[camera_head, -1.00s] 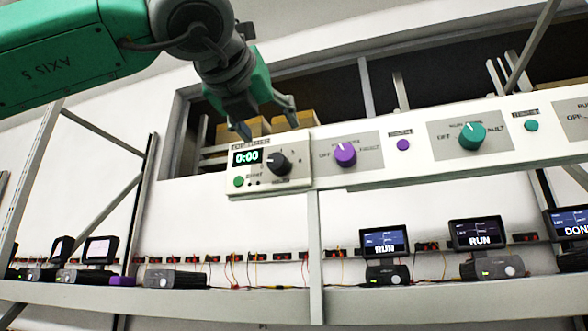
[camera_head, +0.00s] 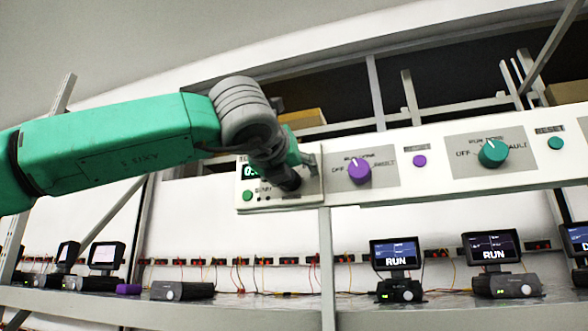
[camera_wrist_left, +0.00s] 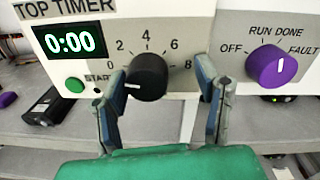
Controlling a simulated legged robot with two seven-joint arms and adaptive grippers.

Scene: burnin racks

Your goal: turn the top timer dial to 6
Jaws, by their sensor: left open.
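The top timer panel (camera_wrist_left: 150,20) shows in the left wrist view with a black dial (camera_wrist_left: 147,77) and the printed numbers 2, 4, 6 and 8. The dial's white pointer points left, below the 2. The green display (camera_wrist_left: 69,42) reads 0:00. My left gripper (camera_wrist_left: 162,105) is open, with one finger on each side of the dial; I cannot tell whether either finger touches it. In the head view my left gripper (camera_head: 294,174) is at the timer panel and mostly covers the dial and part of the display. My right gripper is not in view.
A green start button (camera_wrist_left: 75,85) sits below the display. A purple knob (camera_wrist_left: 271,66) is close to the right finger. A teal knob (camera_head: 493,153) is farther right on the white rail. Several small devices with screens stand on the shelf (camera_head: 250,304) below.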

